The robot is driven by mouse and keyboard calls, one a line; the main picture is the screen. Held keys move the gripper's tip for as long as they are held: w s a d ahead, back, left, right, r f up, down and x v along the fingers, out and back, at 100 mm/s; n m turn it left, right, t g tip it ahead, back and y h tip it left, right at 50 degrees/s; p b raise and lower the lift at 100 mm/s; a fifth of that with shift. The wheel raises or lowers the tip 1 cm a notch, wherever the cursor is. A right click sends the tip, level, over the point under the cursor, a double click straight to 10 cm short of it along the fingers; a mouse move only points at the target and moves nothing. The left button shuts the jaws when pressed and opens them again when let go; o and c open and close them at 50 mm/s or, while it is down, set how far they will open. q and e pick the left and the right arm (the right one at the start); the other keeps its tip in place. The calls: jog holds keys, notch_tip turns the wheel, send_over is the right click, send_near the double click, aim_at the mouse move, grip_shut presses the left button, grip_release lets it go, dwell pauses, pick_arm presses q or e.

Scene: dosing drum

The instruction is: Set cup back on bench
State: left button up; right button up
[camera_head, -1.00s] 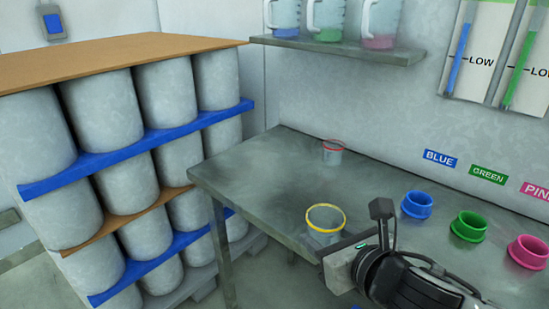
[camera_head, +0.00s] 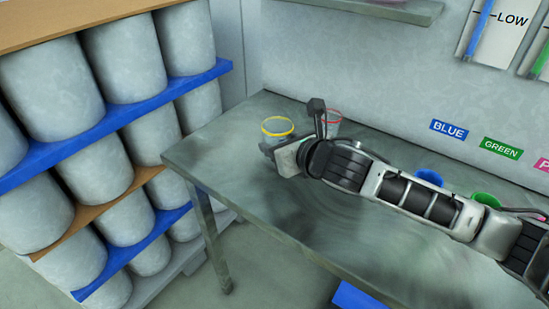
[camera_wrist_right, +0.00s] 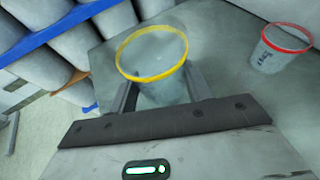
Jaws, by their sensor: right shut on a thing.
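A clear cup with a yellow rim (camera_head: 278,128) is at the far left part of the grey bench (camera_head: 290,215). My right gripper (camera_head: 277,148) is shut on this cup. In the right wrist view the yellow-rimmed cup (camera_wrist_right: 152,65) sits upright between the two fingers (camera_wrist_right: 160,98). I cannot tell whether its base touches the bench. A second clear cup with a red rim (camera_head: 333,121) stands to its right, partly hidden behind my gripper; it shows whole in the right wrist view (camera_wrist_right: 280,48). My left gripper is not in view.
Racks of grey drums (camera_head: 125,65) stand left of the bench, past its edge. A blue ring holder (camera_head: 429,177) and a green one (camera_head: 485,199) are partly hidden behind my right arm. A shelf (camera_head: 385,9) hangs above the bench. The bench front is clear.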

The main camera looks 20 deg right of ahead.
jog(key=w+f, duration=0.2)
jog(key=f, duration=0.1)
jog(key=shift+w+a, duration=0.25)
jog(key=shift+a, duration=0.05)
jog(key=shift+f+b, duration=0.3)
jog(key=shift+f, duration=1.25)
jog(key=shift+f, duration=0.1)
jog(key=o, duration=1)
jog(key=shift+r, duration=0.2)
jog(key=v, duration=1.2)
jog(key=shift+f, duration=0.15)
